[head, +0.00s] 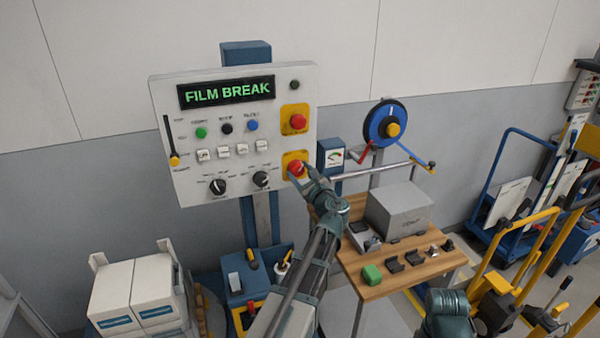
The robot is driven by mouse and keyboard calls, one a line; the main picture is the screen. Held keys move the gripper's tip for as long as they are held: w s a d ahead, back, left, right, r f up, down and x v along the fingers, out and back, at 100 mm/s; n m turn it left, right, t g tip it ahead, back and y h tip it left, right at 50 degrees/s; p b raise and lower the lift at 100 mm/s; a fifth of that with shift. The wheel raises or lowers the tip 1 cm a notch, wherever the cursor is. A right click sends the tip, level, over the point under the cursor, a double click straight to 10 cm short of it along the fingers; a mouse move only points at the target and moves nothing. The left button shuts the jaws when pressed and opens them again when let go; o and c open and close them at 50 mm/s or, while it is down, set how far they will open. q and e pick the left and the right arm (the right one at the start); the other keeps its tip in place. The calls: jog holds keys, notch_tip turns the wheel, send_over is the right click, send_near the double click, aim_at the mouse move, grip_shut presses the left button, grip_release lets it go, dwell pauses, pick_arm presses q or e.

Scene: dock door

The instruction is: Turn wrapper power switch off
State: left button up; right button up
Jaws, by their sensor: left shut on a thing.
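The wrapper control panel (233,178) is a white board on a blue post, with a lit "FILM BREAK" display (226,92). The red rotary power switch (295,168) sits on a yellow plate at its lower right. My left gripper (299,174) reaches up to it from below and is shut on the red switch knob. The fingers partly cover the knob, so its exact angle is hard to tell. A teal part of my right arm shows at the bottom edge; its gripper is not in view.
A red emergency button (298,122) sits just above the switch. Several coloured buttons and two black knobs are to its left, with a lever (171,142) at the panel's left edge. A wooden bench (395,278) with a grey box (398,209) stands right of my left arm.

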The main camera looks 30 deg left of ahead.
pick_arm(q)
jog(key=n, duration=0.4)
jog(key=shift+a+r+p, duration=0.1)
jog(key=shift+p, duration=0.25)
jog(key=n, duration=0.4)
jog(key=shift+s+n+h+p, duration=0.1)
jog(key=shift+n+h+p, duration=0.2)
jog(key=shift+h, duration=0.1)
jog(key=n, duration=0.4)
jog(key=shift+a+h, duration=0.1)
jog(key=shift+h, duration=0.2)
jog(key=shift+s+n+t, duration=0.1)
jog(key=shift+n+t, duration=0.3)
jog(key=shift+n, duration=1.1)
jog(key=o, duration=1.4)
jog(key=shift+f, duration=0.2)
jog(key=p+v, duration=0.1)
jog(key=v, duration=1.2)
jog(key=shift+s+d+r, duration=0.2)
jog(key=shift+s, duration=0.1)
